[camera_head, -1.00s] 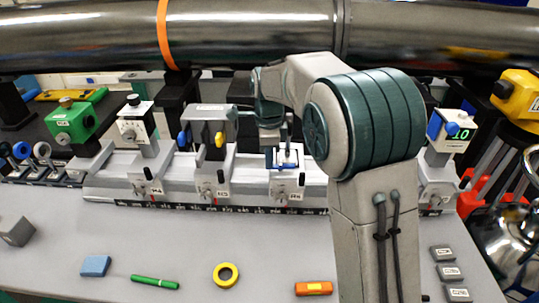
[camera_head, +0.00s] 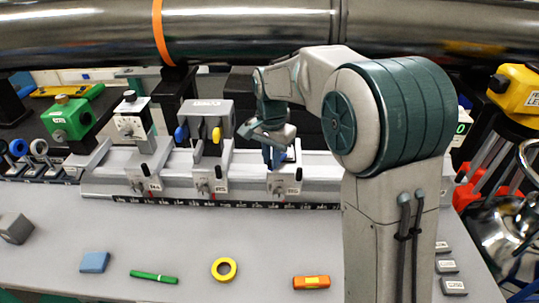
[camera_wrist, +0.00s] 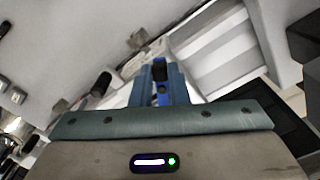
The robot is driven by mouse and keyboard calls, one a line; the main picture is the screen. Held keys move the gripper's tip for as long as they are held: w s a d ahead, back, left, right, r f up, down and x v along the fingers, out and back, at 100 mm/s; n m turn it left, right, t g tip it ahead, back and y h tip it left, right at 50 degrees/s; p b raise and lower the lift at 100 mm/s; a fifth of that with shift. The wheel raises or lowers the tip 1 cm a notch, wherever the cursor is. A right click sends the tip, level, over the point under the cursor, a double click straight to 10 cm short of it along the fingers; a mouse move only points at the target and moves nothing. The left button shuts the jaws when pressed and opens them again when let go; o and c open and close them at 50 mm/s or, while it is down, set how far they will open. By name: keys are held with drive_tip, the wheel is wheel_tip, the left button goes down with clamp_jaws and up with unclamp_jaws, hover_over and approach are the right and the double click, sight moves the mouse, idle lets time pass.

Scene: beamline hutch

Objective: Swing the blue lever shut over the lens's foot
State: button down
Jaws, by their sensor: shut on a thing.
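My gripper (camera_head: 271,155) is over the rightmost visible carriage (camera_head: 284,182) on the rail, tilted. In the wrist view the two fingers of my gripper (camera_wrist: 161,85) are close together on the blue lever (camera_wrist: 160,70), with a dark knob between them. Some blue also shows beside the fingers in the head view (camera_head: 283,156). The lens and its foot are hidden behind my gripper, so I cannot tell how the lever lies against the foot.
Left on the same rail stand a carriage with a grey box (camera_head: 207,117) and one with a white device (camera_head: 133,118). A large steel pipe (camera_head: 250,25) crosses above. Blue block (camera_head: 95,262), green pen (camera_head: 154,277), yellow ring (camera_head: 224,269) and orange block (camera_head: 311,282) lie in front.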

drive_tip(key=shift+s+d+r+n, duration=0.1)
drive_tip(key=shift+d+n, duration=0.15)
drive_tip(key=shift+n, duration=0.8)
drive_tip(key=shift+s+d+f+n, duration=0.1)
drive_tip(key=shift+d+n, duration=0.2)
drive_tip(key=shift+n, duration=0.8)
drive_tip(key=shift+s+d+r+n, duration=0.1)
drive_tip(key=shift+d+n, duration=0.15)
drive_tip(key=shift+n, duration=0.8)
drive_tip(key=c, duration=1.4)
unclamp_jaws()
wheel_tip(320, 180, up, 14)
